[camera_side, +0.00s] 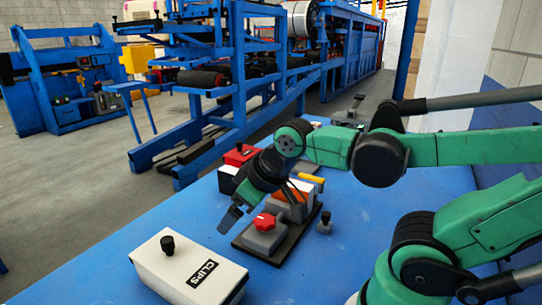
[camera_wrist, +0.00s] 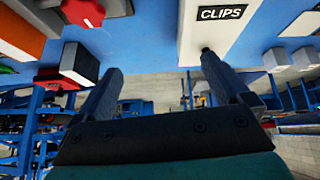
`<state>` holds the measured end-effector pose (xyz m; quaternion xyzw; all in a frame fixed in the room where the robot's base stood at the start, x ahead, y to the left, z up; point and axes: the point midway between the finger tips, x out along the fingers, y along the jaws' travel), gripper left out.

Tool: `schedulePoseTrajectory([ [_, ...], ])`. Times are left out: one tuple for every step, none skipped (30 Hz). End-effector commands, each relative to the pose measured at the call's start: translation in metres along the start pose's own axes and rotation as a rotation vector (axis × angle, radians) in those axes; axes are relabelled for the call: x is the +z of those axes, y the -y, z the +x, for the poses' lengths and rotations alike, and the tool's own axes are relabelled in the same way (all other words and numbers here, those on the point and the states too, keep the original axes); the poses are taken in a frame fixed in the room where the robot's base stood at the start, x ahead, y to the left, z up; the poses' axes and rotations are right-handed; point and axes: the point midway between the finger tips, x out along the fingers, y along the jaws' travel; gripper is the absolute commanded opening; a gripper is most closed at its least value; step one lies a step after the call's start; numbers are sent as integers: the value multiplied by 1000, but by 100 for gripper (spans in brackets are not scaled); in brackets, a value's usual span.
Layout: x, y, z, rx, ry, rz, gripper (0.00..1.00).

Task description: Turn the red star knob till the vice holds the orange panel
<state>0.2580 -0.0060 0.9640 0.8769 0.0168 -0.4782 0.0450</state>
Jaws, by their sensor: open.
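The red star knob (camera_side: 265,221) sits on the front grey block of the vice (camera_side: 262,238), which stands on a dark base plate. The orange panel (camera_side: 287,195) shows behind that block, partly hidden by my arm; I cannot tell whether the jaws touch it. My gripper (camera_side: 231,217) is left of the knob in the side view, above the table, apart from it. In the wrist view the knob (camera_wrist: 83,12) and an orange face (camera_wrist: 22,15) lie at the upper left. My gripper (camera_wrist: 165,82) has its fingers spread with nothing between them.
A white CLIPS box (camera_side: 188,270) with a black knob stands at the front of the blue table (camera_side: 345,255).

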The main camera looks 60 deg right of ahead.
Motion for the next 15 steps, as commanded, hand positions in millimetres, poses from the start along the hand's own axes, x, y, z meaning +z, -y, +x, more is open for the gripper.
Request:
schedulePoseTrajectory([
  [-2,-7,2,8,41,-70,96],
  [-2,-12,3,8,73,-128,96],
  [-3,-19,5,5,122,-217,96],
  [-3,-25,6,-4,161,-287,96],
  [-2,-31,8,-17,202,-361,96],
  [-2,-39,11,-42,253,-460,96],
  [-1,-45,13,-66,290,-531,96],
  [0,-51,15,-93,324,-599,96],
  [2,-58,18,-132,362,-686,96],
  [3,-63,20,-163,387,-746,96],
  [5,-68,22,-194,408,-799,96],
  [7,-73,24,-235,431,-864,96],
  [8,-77,26,-262,444,-906,96],
  [9,-80,27,-288,454,-943,96],
  [11,-83,28,-317,464,-982,96],
])
